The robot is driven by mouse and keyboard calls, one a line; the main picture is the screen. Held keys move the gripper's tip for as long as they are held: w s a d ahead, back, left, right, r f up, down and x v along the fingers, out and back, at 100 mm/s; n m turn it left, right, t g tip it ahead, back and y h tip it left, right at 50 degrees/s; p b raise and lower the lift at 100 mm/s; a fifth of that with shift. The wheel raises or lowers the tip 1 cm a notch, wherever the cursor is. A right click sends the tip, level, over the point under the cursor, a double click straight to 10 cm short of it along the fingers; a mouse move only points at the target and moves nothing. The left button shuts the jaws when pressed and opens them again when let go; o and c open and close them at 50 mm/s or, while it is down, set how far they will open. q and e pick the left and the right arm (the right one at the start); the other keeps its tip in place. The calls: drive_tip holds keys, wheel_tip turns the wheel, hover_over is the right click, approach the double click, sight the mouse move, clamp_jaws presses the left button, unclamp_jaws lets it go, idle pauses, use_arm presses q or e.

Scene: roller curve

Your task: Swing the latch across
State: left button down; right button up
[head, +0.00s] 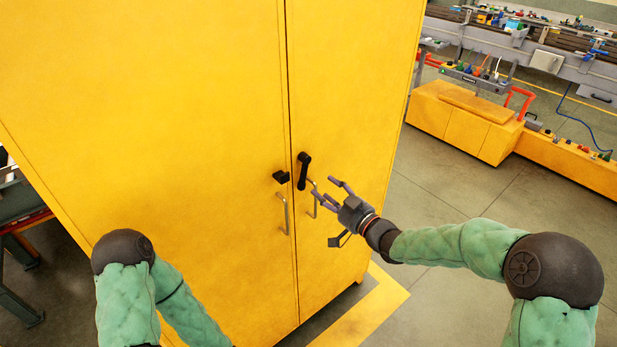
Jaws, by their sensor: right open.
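A black latch (303,171) is mounted on the right door of a tall yellow cabinet (180,120), near the seam between the two doors. It stands nearly upright. A small black catch (281,177) sits on the left door, just left of the latch and apart from it. My right gripper (328,191) is open and empty, with its fingers pointing left, just right of and slightly below the latch. I cannot tell whether a finger touches it. My left arm comes in at the lower left; its gripper is not visible.
Two metal handles, one on the left door (284,214) and one on the right door (314,203), stick out below the latch. A yellow bench (465,125) and a cluttered conveyor line stand at the back right. The floor to the right of the cabinet is clear.

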sight(307, 176)
drive_tip(key=x, duration=0.8)
drive_tip(key=shift+w+a, duration=0.2)
clamp_jaws()
